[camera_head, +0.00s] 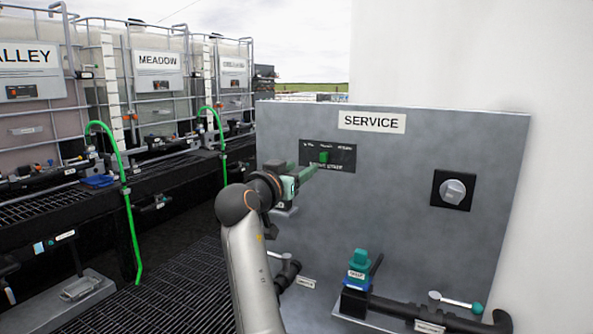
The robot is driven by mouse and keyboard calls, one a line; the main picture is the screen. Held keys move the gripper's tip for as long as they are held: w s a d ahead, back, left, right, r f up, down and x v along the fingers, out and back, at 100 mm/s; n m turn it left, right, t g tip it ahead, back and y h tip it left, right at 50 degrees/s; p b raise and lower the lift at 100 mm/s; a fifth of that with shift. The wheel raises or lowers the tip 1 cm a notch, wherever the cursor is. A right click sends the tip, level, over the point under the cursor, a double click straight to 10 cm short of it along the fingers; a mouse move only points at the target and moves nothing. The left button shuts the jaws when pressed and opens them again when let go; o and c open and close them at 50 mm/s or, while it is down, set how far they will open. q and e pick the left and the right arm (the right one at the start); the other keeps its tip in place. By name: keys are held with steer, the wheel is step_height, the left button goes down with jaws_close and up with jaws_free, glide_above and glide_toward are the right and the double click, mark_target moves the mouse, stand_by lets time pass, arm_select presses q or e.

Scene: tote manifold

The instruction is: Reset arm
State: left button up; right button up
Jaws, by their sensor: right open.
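My right arm (245,262) rises from the bottom middle, bent at an orange-ringed joint. Its right gripper (306,172) points at the grey SERVICE panel (405,215), just below and left of a small black plate (343,157) with a green piece on it. The gripper is open; its fingertips are small and partly merge with the plate, so I cannot tell whether they touch it. My left gripper is not in view.
A round grey knob (453,191) sits on the panel's right. Below are a teal-topped valve (358,262) and black pipe with a green-tipped lever (457,302). Caged totes, one labelled MEADOW (159,62), and green hoses (127,205) stand left above dark grating (165,300).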

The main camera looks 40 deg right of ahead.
stand_by(0.7)
steer(key=w+a+f+n+t+y+p, duration=0.1)
steer(key=a+f+n+t+y, duration=0.15)
steer(key=f, duration=0.35)
steer(key=w+a+f+n+t+y, duration=0.1)
steer(key=w+a+f+n, duration=0.15)
steer(key=f, duration=0.45)
steer(key=a+f+n+t+y+p, duration=0.1)
steer(key=f+n+t+y, duration=0.1)
steer(key=f+n, duration=0.3)
steer(key=s+a+f+n+y+p, duration=0.1)
steer(key=s+a+f+n+y, duration=0.2)
steer(key=f, duration=0.5)
steer(key=s+a+f+y+p, duration=0.1)
steer(key=a+f+y, duration=0.25)
steer(key=f, duration=0.35)
steer(key=s+a+f+g+y, duration=0.1)
steer(key=s+a+f+y, duration=0.1)
steer(key=s+a+f, duration=0.3)
steer(key=s+a+f+n+g+y+p, duration=0.1)
steer(key=s+a+f, duration=0.4)
steer(key=s, duration=0.8)
steer(key=s+a+f+n+g+y+p, duration=0.1)
steer(key=s+a+f+y, duration=0.3)
steer(key=s+f, duration=0.3)
steer(key=shift+s+a, duration=0.8)
steer(key=shift+s, duration=0.15)
